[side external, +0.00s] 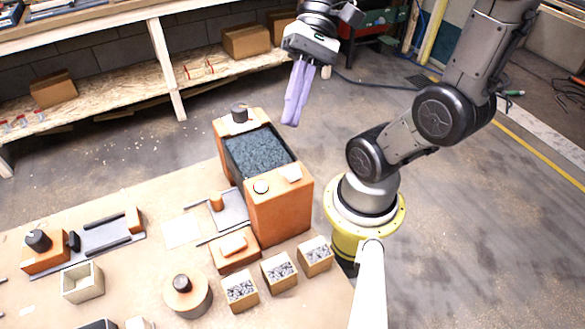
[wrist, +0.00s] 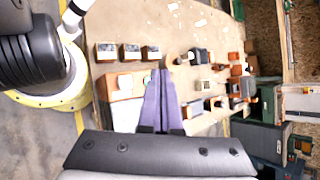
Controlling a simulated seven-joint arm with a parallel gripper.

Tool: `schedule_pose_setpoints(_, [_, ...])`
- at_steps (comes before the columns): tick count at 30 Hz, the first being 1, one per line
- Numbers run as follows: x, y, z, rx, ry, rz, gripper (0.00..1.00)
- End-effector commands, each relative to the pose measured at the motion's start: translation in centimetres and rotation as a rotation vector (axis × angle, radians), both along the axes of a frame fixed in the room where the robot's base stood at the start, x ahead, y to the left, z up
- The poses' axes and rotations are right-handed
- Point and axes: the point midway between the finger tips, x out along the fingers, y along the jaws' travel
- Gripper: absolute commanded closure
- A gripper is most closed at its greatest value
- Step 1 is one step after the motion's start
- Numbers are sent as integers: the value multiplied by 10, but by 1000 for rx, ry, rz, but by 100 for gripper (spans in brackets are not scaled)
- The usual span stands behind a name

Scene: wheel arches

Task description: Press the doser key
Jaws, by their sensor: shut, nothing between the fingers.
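The doser looks to be the tall orange box (side external: 280,212) with dark gravel (side external: 258,152) in its open top. On its front rim sit a white round button (side external: 261,187) and a small pale block (side external: 291,174). A low orange block with a raised orange key (side external: 233,244) stands in front of it; I cannot tell which of these is the doser key. My gripper (side external: 291,122) has long purple fingers, closed together and empty, above and behind the box's right side, apart from everything. The fingers (wrist: 160,72) also show in the wrist view, partly covering the scene below.
Several small gravel boxes (side external: 280,271) stand along the table's front right. A round wooden piece with a dark knob (side external: 187,293), a grey tray with rails (side external: 102,240) and a square cup (side external: 82,283) are to the left. A dark knob (side external: 239,112) tops the box's back rim.

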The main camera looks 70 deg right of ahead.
Motion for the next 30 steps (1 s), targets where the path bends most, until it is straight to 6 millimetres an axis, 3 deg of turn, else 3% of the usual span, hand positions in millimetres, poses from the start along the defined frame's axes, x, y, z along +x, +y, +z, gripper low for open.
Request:
schedule_pose_setpoints(8, [0, 0, -10, -1, 0, 1, 100])
schedule_pose_setpoints(21, [-1, 0, -65, 2, 4, 1, 100])
schedule_pose_setpoints(30, [0, 0, -86, -1, 0, 1, 100])
